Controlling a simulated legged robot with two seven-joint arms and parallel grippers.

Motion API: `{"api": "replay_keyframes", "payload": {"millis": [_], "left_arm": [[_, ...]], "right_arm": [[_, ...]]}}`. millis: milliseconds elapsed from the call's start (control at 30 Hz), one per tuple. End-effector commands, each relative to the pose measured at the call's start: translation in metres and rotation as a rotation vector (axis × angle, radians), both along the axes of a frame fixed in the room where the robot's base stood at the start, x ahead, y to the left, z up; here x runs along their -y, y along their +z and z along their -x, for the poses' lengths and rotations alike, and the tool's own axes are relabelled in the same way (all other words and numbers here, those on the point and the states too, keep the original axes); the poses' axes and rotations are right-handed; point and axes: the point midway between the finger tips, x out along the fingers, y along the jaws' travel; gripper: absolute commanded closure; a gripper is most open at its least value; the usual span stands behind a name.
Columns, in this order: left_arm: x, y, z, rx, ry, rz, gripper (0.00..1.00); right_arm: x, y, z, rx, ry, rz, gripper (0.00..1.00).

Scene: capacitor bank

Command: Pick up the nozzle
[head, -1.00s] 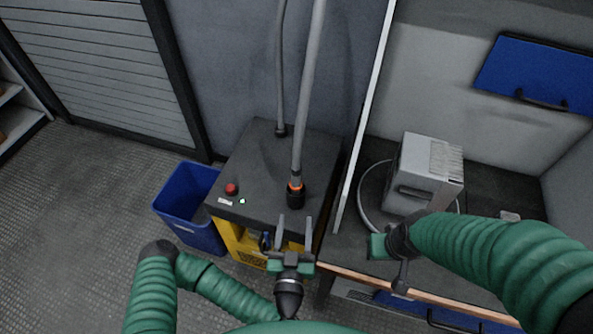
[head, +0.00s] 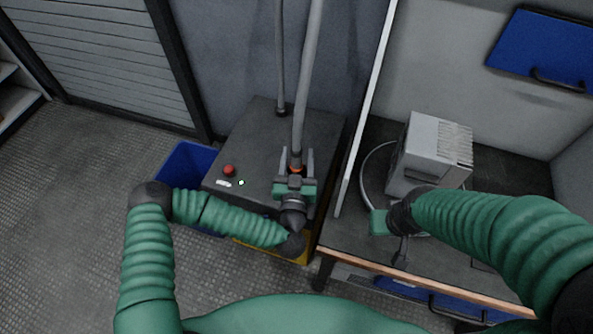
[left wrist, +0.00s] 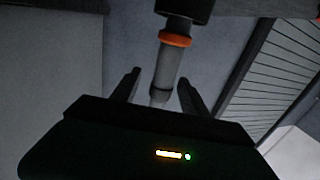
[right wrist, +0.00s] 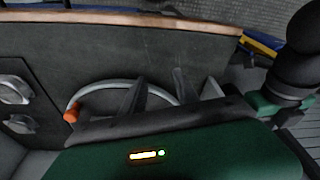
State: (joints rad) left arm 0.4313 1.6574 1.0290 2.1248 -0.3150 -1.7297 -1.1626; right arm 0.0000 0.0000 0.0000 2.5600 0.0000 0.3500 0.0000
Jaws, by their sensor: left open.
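The nozzle (head: 297,163) is the dark end piece with an orange ring at the foot of the thick grey hose. It stands upright at the top of the black and yellow machine. My left gripper (head: 296,156) is open, with a finger on each side of the nozzle's hose end. In the left wrist view the grey pipe and orange ring (left wrist: 176,38) show between and beyond the open fingers (left wrist: 159,77), with gaps at both sides. My right gripper (right wrist: 176,82) is open and empty above the dark bench, away from the nozzle.
The machine (head: 255,140) has a red button and a second thin hose. A blue bin (head: 180,162) stands left of it. On the bench at right stand a grey box (head: 435,150) and a looped grey cable (head: 366,165). An upright panel edge separates machine and bench.

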Motion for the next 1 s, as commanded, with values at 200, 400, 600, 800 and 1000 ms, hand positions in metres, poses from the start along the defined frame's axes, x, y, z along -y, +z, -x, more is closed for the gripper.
{"api": "replay_keyframes", "payload": {"millis": [200,400,600,800,1000], "left_arm": [[-0.003,0.0,-0.038,0.001,0.004,0.001,0.47],[-0.002,0.002,-0.043,0.001,0.001,-0.001,0.47],[-0.002,0.002,-0.043,0.001,0.001,-0.001,0.66],[-0.002,0.002,-0.043,0.001,0.001,-0.001,0.92],[-0.002,0.002,-0.043,0.001,0.001,-0.001,1.0]], "right_arm": [[0.0,-0.01,0.0,0.0,0.0,0.0,0.64],[0.0,-0.009,0.0,0.0,0.0,0.0,0.64],[0.0,-0.009,0.0,0.0,0.0,0.0,0.64],[0.0,-0.009,0.0,0.0,0.0,0.0,0.64],[0.0,-0.009,0.0,0.0,0.0,0.0,0.64]]}}
